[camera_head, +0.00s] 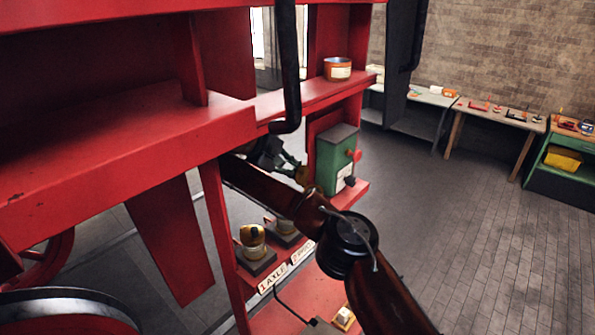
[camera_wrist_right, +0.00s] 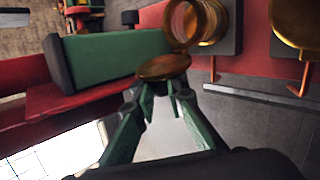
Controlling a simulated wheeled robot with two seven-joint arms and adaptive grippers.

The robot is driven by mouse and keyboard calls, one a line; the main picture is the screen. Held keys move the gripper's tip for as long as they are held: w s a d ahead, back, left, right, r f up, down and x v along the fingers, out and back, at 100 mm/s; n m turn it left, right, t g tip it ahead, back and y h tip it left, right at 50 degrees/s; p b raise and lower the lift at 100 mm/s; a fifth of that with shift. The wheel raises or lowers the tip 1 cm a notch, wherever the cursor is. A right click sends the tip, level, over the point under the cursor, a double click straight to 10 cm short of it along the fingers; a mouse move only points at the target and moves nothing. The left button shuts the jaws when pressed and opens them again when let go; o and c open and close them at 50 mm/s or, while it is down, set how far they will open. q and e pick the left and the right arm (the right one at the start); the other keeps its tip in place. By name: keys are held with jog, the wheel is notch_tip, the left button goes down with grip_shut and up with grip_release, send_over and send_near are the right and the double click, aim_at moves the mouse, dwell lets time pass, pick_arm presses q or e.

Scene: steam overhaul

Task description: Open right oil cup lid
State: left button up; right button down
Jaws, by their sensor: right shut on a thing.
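In the right wrist view a round brass lid (camera_wrist_right: 163,67) lies at the fingertips of my right gripper (camera_wrist_right: 158,88), which is shut on it. Beside it is a brass oil cup (camera_wrist_right: 208,25) with its round mouth showing uncovered. Another brass cup (camera_wrist_right: 295,22) is farther right. In the head view my right gripper (camera_head: 288,168) is beyond my arm, beside the green box; a brass part (camera_head: 302,175) shows at its fingers. My left gripper is out of view.
A dark pipe (camera_head: 290,70) hangs above. An orange-and-white tin (camera_head: 337,68) sits on the upper red ledge. Workbenches (camera_head: 500,117) stand at the back; the floor between is clear.

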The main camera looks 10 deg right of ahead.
dwell(0.6)
jog(key=c, duration=2)
grip_release()
jog(key=shift+w+a, duration=0.1)
jog(key=shift+w, duration=0.05)
jog(key=shift+o, duration=0.3)
